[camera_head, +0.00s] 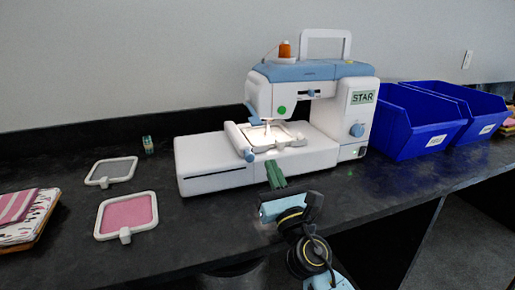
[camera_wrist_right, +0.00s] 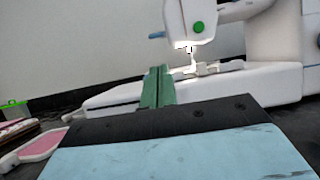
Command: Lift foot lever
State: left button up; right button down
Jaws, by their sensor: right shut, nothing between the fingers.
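The white and blue sewing machine (camera_head: 312,95) stands on the dark counter, and its head also shows in the right wrist view (camera_wrist_right: 190,18). A small blue lever (camera_head: 252,112) sticks out at the left of the lit needle area; it looks like the foot lever. Its blue tip shows in the right wrist view (camera_wrist_right: 157,35). My right gripper (camera_head: 275,172) has green fingers, shut and empty, in front of the machine's base, below and to the right of the lever and apart from it. The fingers show upright in the right wrist view (camera_wrist_right: 157,88). My left gripper is out of view.
An embroidery hoop (camera_head: 290,144) with a blue knob (camera_head: 249,156) sits on the machine bed. Two more hoops, one grey (camera_head: 112,170) and one pink (camera_head: 126,215), lie left. Folded fabric (camera_head: 18,220) is at far left. Blue bins (camera_head: 412,125) stand right.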

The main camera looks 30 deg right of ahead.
jog(key=shift+r, duration=0.1)
